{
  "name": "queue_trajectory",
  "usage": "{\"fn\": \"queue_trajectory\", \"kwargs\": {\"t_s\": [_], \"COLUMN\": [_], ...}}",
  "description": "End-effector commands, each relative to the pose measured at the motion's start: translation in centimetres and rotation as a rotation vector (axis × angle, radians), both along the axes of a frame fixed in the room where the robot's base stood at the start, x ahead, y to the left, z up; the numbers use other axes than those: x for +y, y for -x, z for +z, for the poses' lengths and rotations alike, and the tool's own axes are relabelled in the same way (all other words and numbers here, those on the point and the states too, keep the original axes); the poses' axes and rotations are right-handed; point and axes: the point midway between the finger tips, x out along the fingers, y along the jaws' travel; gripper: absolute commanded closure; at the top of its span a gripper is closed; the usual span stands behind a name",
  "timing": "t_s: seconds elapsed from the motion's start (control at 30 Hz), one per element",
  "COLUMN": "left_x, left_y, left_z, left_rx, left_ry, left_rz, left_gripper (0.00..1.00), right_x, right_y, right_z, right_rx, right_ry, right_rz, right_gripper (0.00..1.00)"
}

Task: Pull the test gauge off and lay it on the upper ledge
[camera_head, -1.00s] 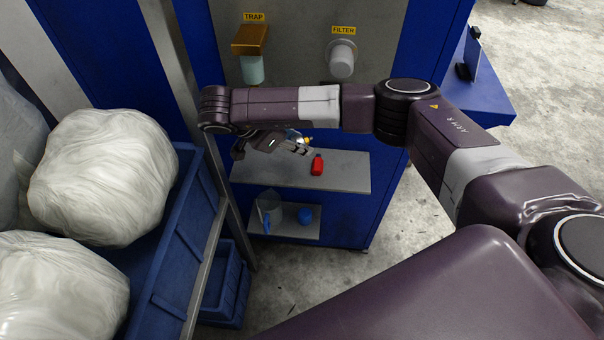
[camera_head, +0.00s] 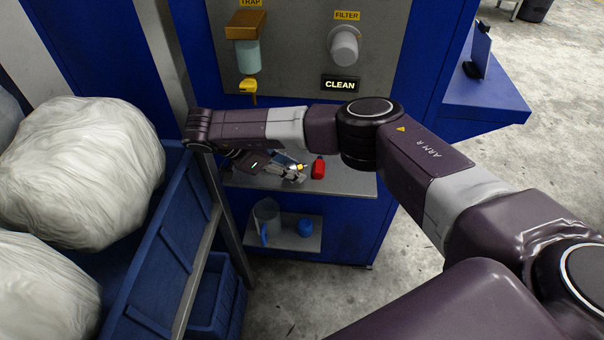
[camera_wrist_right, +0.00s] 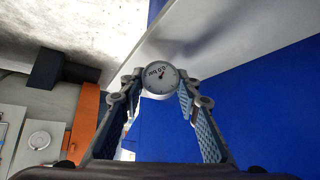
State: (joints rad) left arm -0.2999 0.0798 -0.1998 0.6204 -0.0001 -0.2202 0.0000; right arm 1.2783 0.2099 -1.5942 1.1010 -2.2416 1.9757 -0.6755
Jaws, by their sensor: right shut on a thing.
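My right gripper (camera_head: 292,172) is over the left part of the upper ledge (camera_head: 348,182), a grey shelf on the blue cabinet. It is shut on the test gauge, and a small brass-coloured part (camera_head: 300,166) shows at its fingertips. In the right wrist view, the gauge's round white dial (camera_wrist_right: 160,78) sits between the two fingertips (camera_wrist_right: 160,90). I cannot tell whether the gauge touches the ledge. My left gripper is not in view.
A red object (camera_head: 318,168) stands on the upper ledge just right of the gripper. A lower ledge (camera_head: 285,240) holds a clear jug (camera_head: 266,216) and a blue object (camera_head: 305,227). Trap (camera_head: 246,52), filter (camera_head: 344,46) and yellow part (camera_head: 248,88) are above. The ledge's right is free.

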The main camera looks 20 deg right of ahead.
Motion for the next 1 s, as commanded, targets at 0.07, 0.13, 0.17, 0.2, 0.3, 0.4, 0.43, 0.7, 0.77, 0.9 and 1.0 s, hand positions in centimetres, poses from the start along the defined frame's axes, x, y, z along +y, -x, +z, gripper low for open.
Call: {"fn": "queue_trajectory", "kwargs": {"t_s": [0.07, 0.13, 0.17, 0.2, 0.3, 0.4, 0.43, 0.7, 0.77, 0.9, 1.0], "left_x": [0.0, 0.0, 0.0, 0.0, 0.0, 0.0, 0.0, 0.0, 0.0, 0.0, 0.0], "left_y": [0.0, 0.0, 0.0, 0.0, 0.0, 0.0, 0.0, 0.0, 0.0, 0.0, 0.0], "left_z": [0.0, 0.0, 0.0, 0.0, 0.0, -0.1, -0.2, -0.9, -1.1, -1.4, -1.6], "left_rx": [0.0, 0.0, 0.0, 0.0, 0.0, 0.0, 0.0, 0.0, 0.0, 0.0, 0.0], "left_ry": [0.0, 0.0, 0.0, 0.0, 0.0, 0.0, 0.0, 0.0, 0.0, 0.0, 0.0], "left_rz": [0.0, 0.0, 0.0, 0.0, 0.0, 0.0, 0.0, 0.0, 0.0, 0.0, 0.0], "left_gripper": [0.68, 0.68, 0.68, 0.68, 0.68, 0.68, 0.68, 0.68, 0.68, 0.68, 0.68], "right_x": [0.0, 0.0, 0.0, 0.0, 0.0, 0.0, 0.0, 0.0, 0.0, 0.0, 0.0], "right_y": [0.0, 0.0, 0.0, 0.0, 0.0, 0.0, 0.0, 0.0, 0.0, 0.0, 0.0], "right_z": [0.1, 0.1, 0.1, 0.1, 0.0, -0.1, -0.2, -1.0, -1.2, -1.6, -1.9], "right_rx": [-0.001, -0.001, -0.001, 0.0, 0.0, 0.0, -0.001, -0.001, -0.001, -0.001, -0.001], "right_ry": [0.0, 0.0, 0.0, 0.0, 0.0, 0.0, 0.0, 0.0, 0.0, 0.001, 0.001], "right_rz": [0.001, 0.0, -0.001, 0.0, 0.0, 0.0, 0.001, 0.0, 0.0, 0.0, 0.001], "right_gripper": [0.95, 0.95, 0.95, 0.95, 0.95, 0.95, 0.95, 0.95, 0.95, 0.95, 0.95]}}
